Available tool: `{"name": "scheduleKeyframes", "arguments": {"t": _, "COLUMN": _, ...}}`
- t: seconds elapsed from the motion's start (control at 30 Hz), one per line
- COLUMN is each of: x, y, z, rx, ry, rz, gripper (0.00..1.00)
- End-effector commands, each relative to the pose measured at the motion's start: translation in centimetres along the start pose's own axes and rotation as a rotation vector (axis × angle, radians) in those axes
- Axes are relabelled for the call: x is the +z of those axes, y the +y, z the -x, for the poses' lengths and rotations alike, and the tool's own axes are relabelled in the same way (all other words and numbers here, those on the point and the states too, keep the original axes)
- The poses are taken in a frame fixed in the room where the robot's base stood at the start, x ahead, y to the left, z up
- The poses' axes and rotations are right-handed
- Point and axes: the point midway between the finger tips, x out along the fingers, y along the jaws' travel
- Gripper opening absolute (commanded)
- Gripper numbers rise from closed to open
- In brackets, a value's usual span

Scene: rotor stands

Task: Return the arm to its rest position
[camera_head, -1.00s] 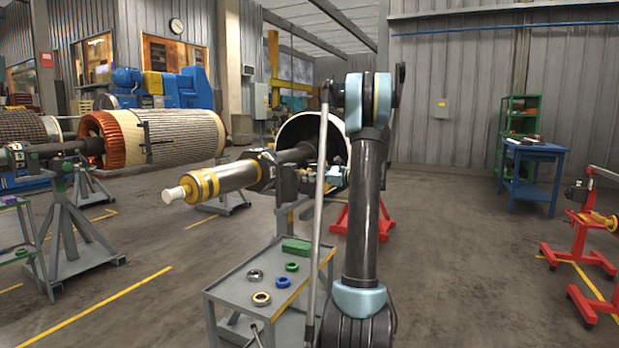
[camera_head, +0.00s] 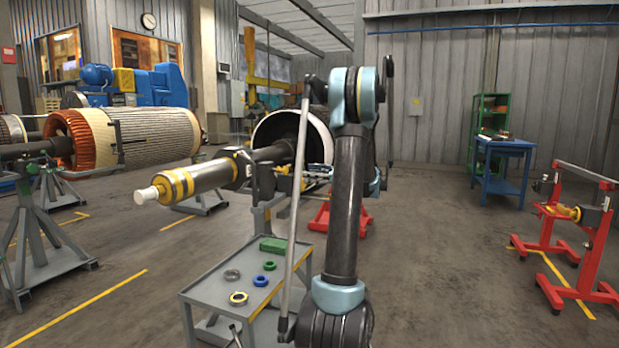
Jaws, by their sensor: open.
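My arm rises from the bottom middle to a high elbow, then folds away behind its own upper link.
A grey cart (camera_head: 205,298) with several rings and a green block stands left of my arm. A white hollow housing (camera_head: 275,125) is behind. A wound rotor (camera_head: 150,138) rests on stands at left. A blue table (camera_head: 503,150) and red stands (camera_head: 590,255) are right. Floor between is clear.

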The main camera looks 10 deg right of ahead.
Motion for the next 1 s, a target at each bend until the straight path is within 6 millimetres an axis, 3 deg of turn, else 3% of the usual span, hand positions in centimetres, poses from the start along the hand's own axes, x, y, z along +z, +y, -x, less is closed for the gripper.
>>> {"name": "scheduleKeyframes", "arguments": {"t": 0.17, "x": 0.1, "y": 0.3, "z": -0.2, "rx": 0.005, "ry": 0.007, "rz": 0.007, "gripper": 0.52}}
{"name": "scheduleKeyframes", "arguments": {"t": 0.37, "x": 0.8, "y": 4.1, "z": -1.8, "rx": 0.059, "ry": 0.085, "rz": 0.094, "gripper": 0.52}}
{"name": "scheduleKeyframes", "arguments": {"t": 0.7, "x": 1.5, "y": 15.1, "z": -3.8, "rx": 0.245, "ry": 0.294, "rz": 0.368, "gripper": 0.52}}
{"name": "scheduleKeyframes", "arguments": {"t": 1.0, "x": 0.7, "y": 24.7, "z": -2.7, "rx": 0.447, "ry": 0.443, "rz": 0.624, "gripper": 0.52}}
